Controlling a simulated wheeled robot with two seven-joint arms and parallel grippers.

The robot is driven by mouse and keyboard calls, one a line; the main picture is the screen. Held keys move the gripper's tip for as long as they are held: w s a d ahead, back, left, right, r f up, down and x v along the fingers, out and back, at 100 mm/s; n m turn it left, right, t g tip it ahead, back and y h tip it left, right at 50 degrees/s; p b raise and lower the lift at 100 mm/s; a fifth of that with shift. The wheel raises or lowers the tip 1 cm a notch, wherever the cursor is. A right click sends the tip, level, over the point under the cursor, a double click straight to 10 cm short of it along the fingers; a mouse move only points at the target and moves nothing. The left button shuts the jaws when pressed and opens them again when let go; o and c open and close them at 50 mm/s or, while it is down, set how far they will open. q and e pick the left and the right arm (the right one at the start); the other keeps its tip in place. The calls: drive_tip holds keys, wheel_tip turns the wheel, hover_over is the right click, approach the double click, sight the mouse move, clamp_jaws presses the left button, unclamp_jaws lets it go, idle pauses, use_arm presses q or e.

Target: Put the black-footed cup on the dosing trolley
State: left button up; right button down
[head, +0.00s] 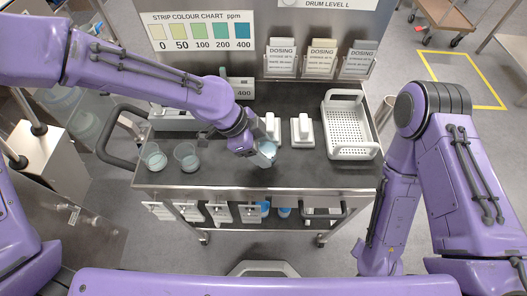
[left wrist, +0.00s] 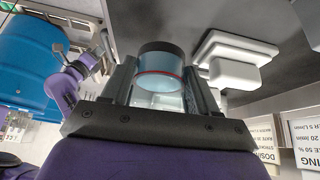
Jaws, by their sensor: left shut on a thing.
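My left gripper (head: 256,148) is shut on a pale blue, clear cup (head: 267,154) over the front middle of the trolley's dark top (head: 225,178). In the left wrist view the cup (left wrist: 158,82) sits between the two fingers (left wrist: 160,88), with a broad black foot and a thin red line. Its foot end points towards the dark surface; I cannot tell whether it touches. DOSING cards (head: 282,60) stand on the trolley's back panel. My right gripper is out of view; only the right arm shows.
Two clear cups (head: 154,157) (head: 187,157) stand to the left on the top. White blocks (head: 302,131) stand just behind and right of the held cup. A white perforated basket (head: 351,126) is at the right. The front strip of the top is clear.

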use_arm(q)
drive_tip(key=f, duration=0.2)
drive_tip(key=f+p, duration=0.1)
drive_tip(key=shift+w+f, duration=0.3)
drive_tip(key=shift+f, duration=0.05)
drive_tip(key=shift+s+f, duration=0.15)
drive_tip(key=o, duration=1.2)
drive_tip(key=shift+o, duration=0.2)
drive_tip(key=v, duration=1.2)
drive_tip(key=shift+r, duration=0.2)
